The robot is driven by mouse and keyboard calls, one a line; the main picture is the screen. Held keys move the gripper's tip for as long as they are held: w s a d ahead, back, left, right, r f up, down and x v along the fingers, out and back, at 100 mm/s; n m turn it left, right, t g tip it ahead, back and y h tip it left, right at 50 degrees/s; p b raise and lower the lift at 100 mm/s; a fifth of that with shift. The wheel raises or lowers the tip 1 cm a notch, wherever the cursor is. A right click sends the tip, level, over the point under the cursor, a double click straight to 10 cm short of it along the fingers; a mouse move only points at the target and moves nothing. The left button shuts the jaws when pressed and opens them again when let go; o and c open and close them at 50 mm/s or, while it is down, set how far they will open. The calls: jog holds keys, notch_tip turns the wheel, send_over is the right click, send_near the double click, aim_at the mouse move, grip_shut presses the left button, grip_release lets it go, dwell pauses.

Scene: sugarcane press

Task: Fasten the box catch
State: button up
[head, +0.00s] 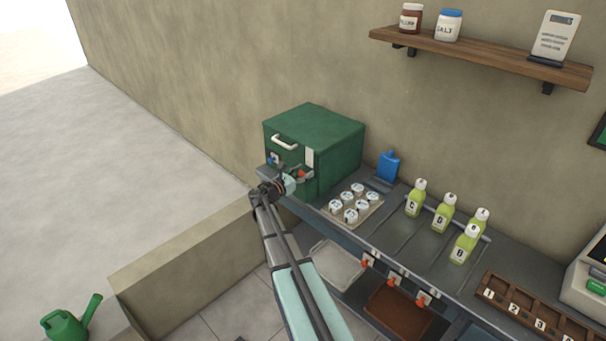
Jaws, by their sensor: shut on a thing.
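The green box (338,165) stands at the left end of the counter against the wall. Its front has a white handle (285,142) near the top and a pale vertical plate (310,157) at the right. The box catch, with a red-orange part (302,174), is low on the front beside my gripper. My gripper (290,180) is at the lower front of the box, shut on the catch as far as I can tell. My own wrist and the small size hide the fingertips and the exact grip.
A tray of white-topped jars (349,215) and a blue item (387,166) stand right of the box. Several yellow-green bottles (444,212) stand farther along the counter. A wooden shelf (480,58) is high on the wall. A green watering can (67,323) is lower left.

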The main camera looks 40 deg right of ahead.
dwell(0.3)
jog(key=o, duration=1.2)
jog(key=a, duration=0.4)
jog(key=s+a, duration=0.1)
jog(key=a, duration=0.7)
jog(key=shift+s, duration=0.15)
jog(key=shift+d, duration=0.1)
